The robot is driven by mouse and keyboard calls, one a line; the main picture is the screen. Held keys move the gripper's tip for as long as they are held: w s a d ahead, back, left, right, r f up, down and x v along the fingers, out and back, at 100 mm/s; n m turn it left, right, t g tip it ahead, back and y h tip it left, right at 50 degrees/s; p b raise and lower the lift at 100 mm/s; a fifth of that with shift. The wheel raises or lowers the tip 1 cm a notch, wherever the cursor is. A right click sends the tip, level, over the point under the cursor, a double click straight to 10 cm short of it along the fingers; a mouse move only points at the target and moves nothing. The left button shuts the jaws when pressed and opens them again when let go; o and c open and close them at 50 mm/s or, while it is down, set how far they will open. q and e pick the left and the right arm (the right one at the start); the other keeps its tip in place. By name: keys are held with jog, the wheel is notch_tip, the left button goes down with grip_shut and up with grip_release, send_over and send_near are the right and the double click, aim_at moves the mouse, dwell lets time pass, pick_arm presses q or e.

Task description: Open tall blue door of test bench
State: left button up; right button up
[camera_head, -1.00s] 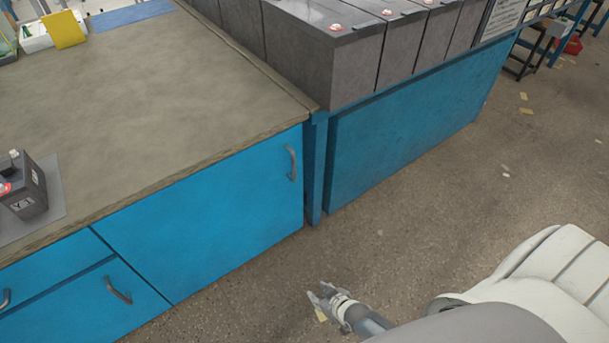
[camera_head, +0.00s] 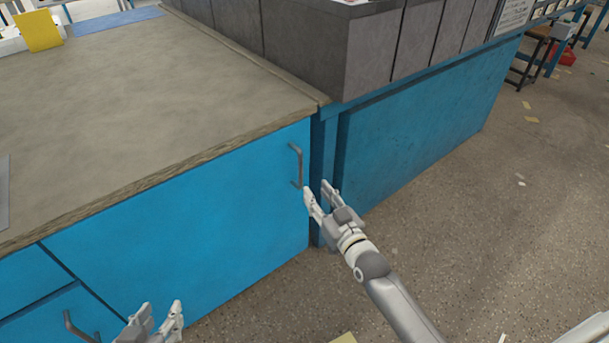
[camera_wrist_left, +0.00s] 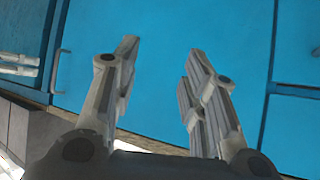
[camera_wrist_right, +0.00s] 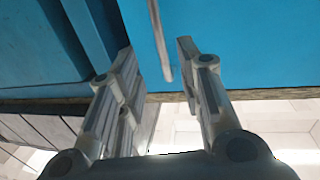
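The tall blue door (camera_head: 215,220) of the test bench is shut, with a grey bar handle (camera_head: 297,166) near its right edge. My right gripper (camera_head: 317,192) is open just below and in front of the handle. In the right wrist view the handle (camera_wrist_right: 160,40) runs between the two open fingers (camera_wrist_right: 158,70) without visible contact. My left gripper (camera_head: 160,312) is open and empty in front of the door's lower left. In the left wrist view its fingers (camera_wrist_left: 160,65) are apart before the door (camera_wrist_left: 160,30), and the handle (camera_wrist_left: 58,72) shows at the left.
Blue drawers with a grey handle (camera_head: 80,328) are left of the door. The bench top (camera_head: 150,95) overhangs the door. A blue stand (camera_head: 430,130) carrying large grey batteries (camera_head: 375,50) adjoins on the right.

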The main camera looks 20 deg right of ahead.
aim_at(301, 173)
jog(key=w, duration=0.1)
jog(key=w+b, duration=0.1)
jog(key=w, duration=0.2)
jog(key=shift+w+a+f, duration=0.1)
jog(key=shift+w+a, duration=0.3)
jog(key=w, duration=0.1)
jog(key=w+b, duration=0.1)
jog(key=w, duration=0.1)
jog(key=w+b, duration=0.1)
jog(key=w, duration=0.1)
jog(key=shift+a, duration=0.35)
jog(key=shift+w+a, duration=0.1)
jog(key=shift+w, duration=0.2)
pick_arm(q)
jog(key=w+d+r+t+h, duration=0.1)
jog(key=w+r+t, duration=0.1)
jog(key=r+t, duration=0.2)
jog(key=w+d+r+t+h, duration=0.1)
jog(key=w+d+r+t, duration=0.1)
jog(key=r, duration=0.7)
jog(key=shift+w+d+r+t+h, duration=0.25)
jog(key=shift+w+t, duration=0.35)
jog(key=shift+t, duration=0.6)
jog(key=shift+a+f, duration=0.1)
jog(key=shift+f, duration=0.05)
pick_arm(e)
grip_shut()
